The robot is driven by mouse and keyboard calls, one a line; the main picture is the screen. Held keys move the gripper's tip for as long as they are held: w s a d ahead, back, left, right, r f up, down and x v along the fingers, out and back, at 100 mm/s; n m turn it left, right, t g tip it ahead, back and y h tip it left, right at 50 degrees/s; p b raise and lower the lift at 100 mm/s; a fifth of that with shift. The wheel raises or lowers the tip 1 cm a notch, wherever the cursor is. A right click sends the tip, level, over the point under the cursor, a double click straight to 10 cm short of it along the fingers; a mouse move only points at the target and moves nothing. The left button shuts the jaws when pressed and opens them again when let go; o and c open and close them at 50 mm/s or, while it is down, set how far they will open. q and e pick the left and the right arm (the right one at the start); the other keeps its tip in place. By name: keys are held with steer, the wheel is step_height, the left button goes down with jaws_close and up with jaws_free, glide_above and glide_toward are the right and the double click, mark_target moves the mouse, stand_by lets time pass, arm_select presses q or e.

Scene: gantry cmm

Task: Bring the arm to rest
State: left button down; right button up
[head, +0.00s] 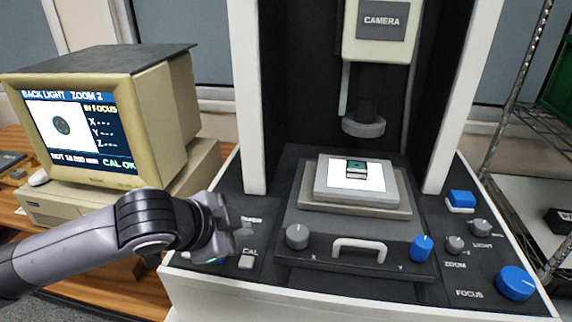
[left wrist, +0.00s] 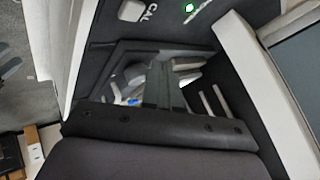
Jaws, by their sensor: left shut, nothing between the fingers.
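My left arm comes in from the left in the head view. Its gripper (head: 238,238) is over the left part of the machine's control panel, by the CAL button (head: 246,262). The left wrist view shows the fingers (left wrist: 162,82) together with nothing held between them. The CAL button (left wrist: 131,10) and a lit green lamp (left wrist: 188,7) show at the top of that view. The gripper hides part of the panel in the head view. My right gripper is not in view.
The measuring machine's stage (head: 310,200) carries a small dark green part (head: 357,168) under the camera head (head: 381,30). A monitor (head: 100,110) at left reads "IN FOCUS" and "CAL OK".

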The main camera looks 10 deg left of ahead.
arm_select(q)
steer(key=shift+n+g+h, duration=0.3)
steer(key=shift+n+h, duration=0.2)
steer(key=shift+n, duration=0.2)
steer(key=s+d+f, duration=0.1)
steer(key=s+f, duration=0.1)
steer(key=s+d+f, duration=0.1)
steer(key=s+d, duration=0.1)
steer(key=shift+s+d+f, duration=0.1)
steer(key=shift+f, duration=0.3)
steer(key=s+f+n, duration=0.2)
steer(key=s, duration=0.1)
steer(key=shift+a+f, duration=0.2)
steer(key=shift+f, duration=0.2)
steer(key=s+a+f+n+g+y, duration=0.2)
steer(key=s+a+f+n, duration=0.2)
steer(key=s+a+f, duration=0.3)
steer(key=s+a+f+n+g+y, duration=0.25)
steer(key=s+a+f+n, duration=0.2)
steer(key=s, duration=0.45)
steer(key=w+d+f+t+h, duration=0.1)
steer(key=w+d+f+t, duration=0.1)
steer(key=w+f+t, duration=0.4)
steer(key=shift+w+d+f+t+h, duration=0.3)
steer(key=shift+f+t, duration=0.45)
steer(key=shift+f, duration=0.65)
steer(key=shift+a, duration=0.1)
